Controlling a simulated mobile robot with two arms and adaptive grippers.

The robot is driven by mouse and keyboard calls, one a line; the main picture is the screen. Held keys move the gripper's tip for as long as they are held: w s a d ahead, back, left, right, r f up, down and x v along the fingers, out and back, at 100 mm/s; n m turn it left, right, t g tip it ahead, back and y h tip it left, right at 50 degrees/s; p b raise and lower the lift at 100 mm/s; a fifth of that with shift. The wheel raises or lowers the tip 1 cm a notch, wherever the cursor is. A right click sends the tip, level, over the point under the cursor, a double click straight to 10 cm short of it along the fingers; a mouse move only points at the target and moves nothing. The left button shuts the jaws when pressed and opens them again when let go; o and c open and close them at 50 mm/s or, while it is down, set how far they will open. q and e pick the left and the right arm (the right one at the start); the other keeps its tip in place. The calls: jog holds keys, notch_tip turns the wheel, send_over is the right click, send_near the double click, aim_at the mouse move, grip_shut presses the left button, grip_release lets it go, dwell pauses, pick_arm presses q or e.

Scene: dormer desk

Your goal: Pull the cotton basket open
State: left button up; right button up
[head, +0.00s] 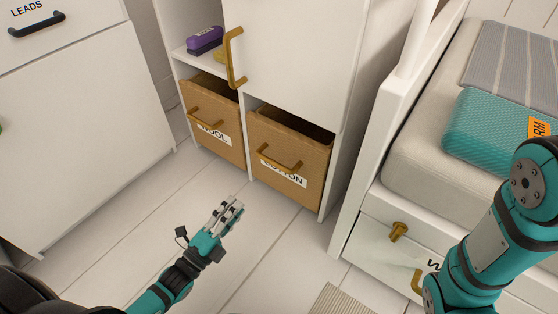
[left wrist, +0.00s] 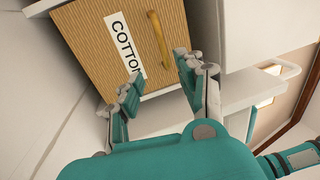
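The cotton basket (head: 315,162) is a tan woven box with a white label reading COTTON and a brass bar handle (head: 280,158). It sits in the lower right bay of the white cabinet, its front near the cabinet's face. My left gripper (head: 228,211) is in front of and below the basket, apart from it, over the floor. In the left wrist view the two fingers (left wrist: 160,82) are spread with nothing between them. The basket front (left wrist: 90,45) and handle (left wrist: 158,36) show beyond the fingertips. My right arm shows at the right; its gripper is out of view.
The wool basket (head: 225,142) stands in the bay to the left. A cabinet door with a brass handle (head: 234,58) is above. A bed frame with a drawer (head: 378,240) stands to the right. A striped rug (head: 340,301) lies at the bottom. The floor before the baskets is clear.

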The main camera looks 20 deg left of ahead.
aim_at(274, 161)
pick_arm(q)
jog(key=shift+b+x, duration=4.35)
jog(key=shift+x, duration=4.2)
jog(key=shift+c, duration=0.2)
grip_shut()
